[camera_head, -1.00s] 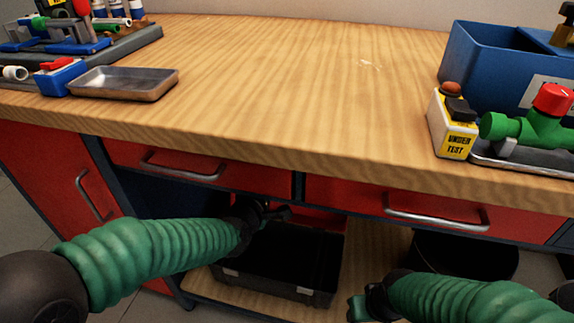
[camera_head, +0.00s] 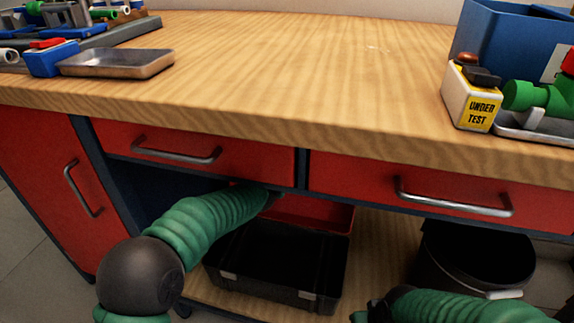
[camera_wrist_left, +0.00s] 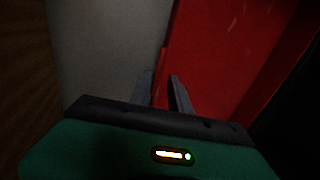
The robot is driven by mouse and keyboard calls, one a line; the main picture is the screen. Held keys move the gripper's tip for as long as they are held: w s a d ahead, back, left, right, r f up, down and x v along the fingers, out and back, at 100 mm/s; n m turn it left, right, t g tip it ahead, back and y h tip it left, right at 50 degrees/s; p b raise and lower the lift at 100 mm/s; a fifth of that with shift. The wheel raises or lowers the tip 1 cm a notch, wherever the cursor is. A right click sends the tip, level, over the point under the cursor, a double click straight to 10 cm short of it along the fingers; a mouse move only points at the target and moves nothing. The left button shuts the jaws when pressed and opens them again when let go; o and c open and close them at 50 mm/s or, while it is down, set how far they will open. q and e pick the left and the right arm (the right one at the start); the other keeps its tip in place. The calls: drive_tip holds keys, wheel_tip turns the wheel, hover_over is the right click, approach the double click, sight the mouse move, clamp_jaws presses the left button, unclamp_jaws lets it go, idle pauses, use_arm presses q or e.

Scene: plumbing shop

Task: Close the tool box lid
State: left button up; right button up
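The tool box (camera_head: 275,268) has a black base and stands on the low shelf under the bench. Its red lid (camera_head: 312,213) is up at the back, partly hidden by the drawers and my left arm. My left gripper (camera_wrist_left: 161,92) is hidden in the head view, behind the drawer front.
Red drawers with metal handles (camera_head: 455,198) hang above the shelf (camera_head: 380,250) and limit the room over the box. A black bucket (camera_head: 475,262) stands to the right. The bench top (camera_head: 290,75) carries a metal tray (camera_head: 117,63) and a blue bin (camera_head: 510,45).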

use_arm(q)
clamp_jaws()
drive_tip(key=shift+f, duration=0.1)
